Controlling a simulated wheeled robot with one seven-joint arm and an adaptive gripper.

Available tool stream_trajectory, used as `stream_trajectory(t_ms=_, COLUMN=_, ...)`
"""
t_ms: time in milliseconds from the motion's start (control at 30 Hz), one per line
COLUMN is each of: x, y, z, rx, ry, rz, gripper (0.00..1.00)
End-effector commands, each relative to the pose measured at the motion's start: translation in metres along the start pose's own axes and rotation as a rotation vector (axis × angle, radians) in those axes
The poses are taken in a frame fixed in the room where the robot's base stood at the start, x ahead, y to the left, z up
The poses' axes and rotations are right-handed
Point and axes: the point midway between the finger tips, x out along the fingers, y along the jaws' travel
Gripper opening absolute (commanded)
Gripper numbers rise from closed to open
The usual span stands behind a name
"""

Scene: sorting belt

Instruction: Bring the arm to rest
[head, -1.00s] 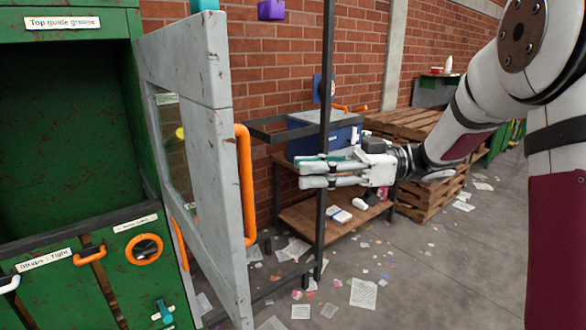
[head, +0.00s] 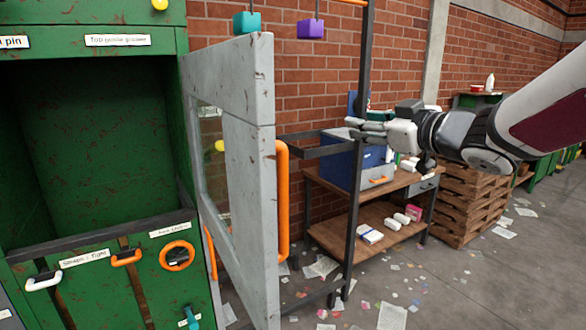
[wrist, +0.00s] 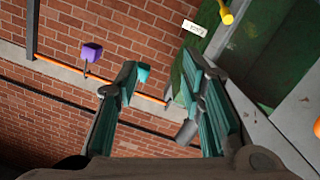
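My gripper (head: 364,126) is raised in front of the brick wall in the head view, to the right of the open grey door and above the workbench. In the wrist view, its two teal-padded fingers (wrist: 165,100) stand apart with nothing between them. My arm reaches in from the right edge of the head view. The gripper looks clear of the door and its orange handle. The dark upright post is close to the fingertips in the head view; whether they touch it I cannot tell.
The grey door (head: 248,150) stands open from the green cabinet (head: 95,150). A dark post (head: 353,200) rises beside the workbench (head: 330,232), which bears a blue box (head: 345,165). Teal (head: 247,22) and purple (head: 311,27) blocks hang above. Pallets (head: 470,200) stand right; papers litter the floor.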

Motion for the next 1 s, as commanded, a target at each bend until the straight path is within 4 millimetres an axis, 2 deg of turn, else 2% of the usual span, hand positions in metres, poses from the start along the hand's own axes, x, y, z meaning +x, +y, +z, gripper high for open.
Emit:
stream_trajectory(t_ms=67, x=-0.019, y=0.015, z=-0.001, rx=0.012, ry=-0.073, rz=0.127, gripper=0.36)
stream_trajectory(t_ms=200, x=-0.062, y=0.031, z=0.014, rx=0.076, ry=-0.240, rz=0.315, gripper=0.36)
stream_trajectory(t_ms=267, x=-0.084, y=0.030, z=0.024, rx=0.116, ry=-0.319, rz=0.374, gripper=0.36)
stream_trajectory(t_ms=367, x=-0.123, y=0.018, z=0.045, rx=0.199, ry=-0.457, rz=0.442, gripper=0.36)
stream_trajectory(t_ms=467, x=-0.164, y=-0.009, z=0.067, rx=0.294, ry=-0.602, rz=0.467, gripper=0.36)
stream_trajectory(t_ms=600, x=-0.217, y=-0.065, z=0.095, rx=0.435, ry=-0.799, rz=0.427, gripper=0.36)
stream_trajectory(t_ms=700, x=-0.248, y=-0.108, z=0.108, rx=0.521, ry=-0.915, rz=0.362, gripper=0.36)
stream_trajectory(t_ms=833, x=-0.276, y=-0.151, z=0.116, rx=0.593, ry=-1.014, rz=0.277, gripper=0.36)
stream_trajectory(t_ms=900, x=-0.284, y=-0.164, z=0.118, rx=0.616, ry=-1.046, rz=0.245, gripper=0.36)
stream_trajectory(t_ms=1000, x=-0.290, y=-0.174, z=0.119, rx=0.630, ry=-1.066, rz=0.223, gripper=0.36)
